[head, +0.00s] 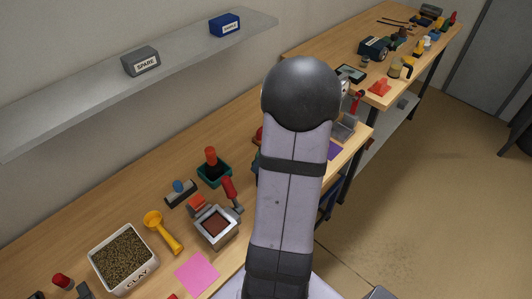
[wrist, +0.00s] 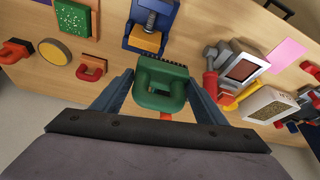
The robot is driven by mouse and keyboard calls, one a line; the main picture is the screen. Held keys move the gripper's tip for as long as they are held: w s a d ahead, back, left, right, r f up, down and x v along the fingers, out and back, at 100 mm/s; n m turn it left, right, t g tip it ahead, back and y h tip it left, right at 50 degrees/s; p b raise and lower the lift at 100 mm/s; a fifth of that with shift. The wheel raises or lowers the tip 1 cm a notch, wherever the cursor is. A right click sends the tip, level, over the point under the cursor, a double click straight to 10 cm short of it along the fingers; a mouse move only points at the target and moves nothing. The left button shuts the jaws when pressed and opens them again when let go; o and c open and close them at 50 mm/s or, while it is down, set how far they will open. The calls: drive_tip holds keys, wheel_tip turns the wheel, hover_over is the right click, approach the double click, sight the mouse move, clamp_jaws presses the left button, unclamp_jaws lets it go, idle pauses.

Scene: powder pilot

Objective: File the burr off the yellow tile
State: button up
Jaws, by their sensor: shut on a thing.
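In the wrist view my gripper (wrist: 161,80) is shut on a green, loop-handled tool (wrist: 160,97) with a dark toothed edge along its far side. An orange-yellow block (wrist: 146,40), possibly the yellow tile, sits in a blue vise-like fixture (wrist: 152,13) just beyond the tool. The toothed edge appears close to the fixture's near end, but I cannot tell whether they touch. No burr can be made out at this size. In the head view my arm hides the gripper, the tool and the fixture.
A grey press (head: 215,227) with a red lever, a yellow scoop (head: 160,230), a clay tub (head: 122,258) and a pink sheet (head: 197,274) lie left of my arm. In the wrist view a green board (wrist: 75,17) and a yellow disc (wrist: 55,52) lie left of the fixture.

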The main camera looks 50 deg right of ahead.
wheel_tip(320, 180, down, 4)
drive_tip(key=shift+f+b, duration=0.1)
drive_tip(key=shift+b, duration=0.95)
drive_tip(key=shift+d+f+p, duration=0.2)
drive_tip(key=shift+d+p, duration=0.15)
drive_tip(key=shift+d, duration=0.35)
drive_tip(key=shift+d+f+p, duration=0.2)
drive_tip(key=shift+d+p, duration=0.1)
drive_tip(key=shift+d, duration=0.35)
drive_tip(key=shift+c, duration=0.6)
drive_tip(key=shift+d+p, duration=1.3)
drive_tip(key=shift+d, duration=1.25)
drive_tip(key=shift+a+r+p, duration=0.1)
drive_tip(key=shift+r+p, duration=0.05)
drive_tip(key=shift+p, duration=0.35)
drive_tip(key=shift+a+f+b, duration=0.35)
drive_tip(key=shift+f+b, duration=0.05)
drive_tip(key=shift+b, duration=0.2)
drive_tip(key=shift+a+r+b, duration=0.1)
drive_tip(key=shift+a+b, duration=1.35)
drive_tip(key=shift+a, duration=1.65)
drive_tip(key=r, duration=0.1)
drive_tip(key=r+p, duration=0.1)
drive_tip(key=r, duration=0.1)
drive_tip(key=shift+a+r, duration=0.3)
drive_tip(key=shift+a, duration=0.05)
drive_tip(key=shift+r+p, duration=1.55)
drive_tip(key=shift+r, duration=0.9)
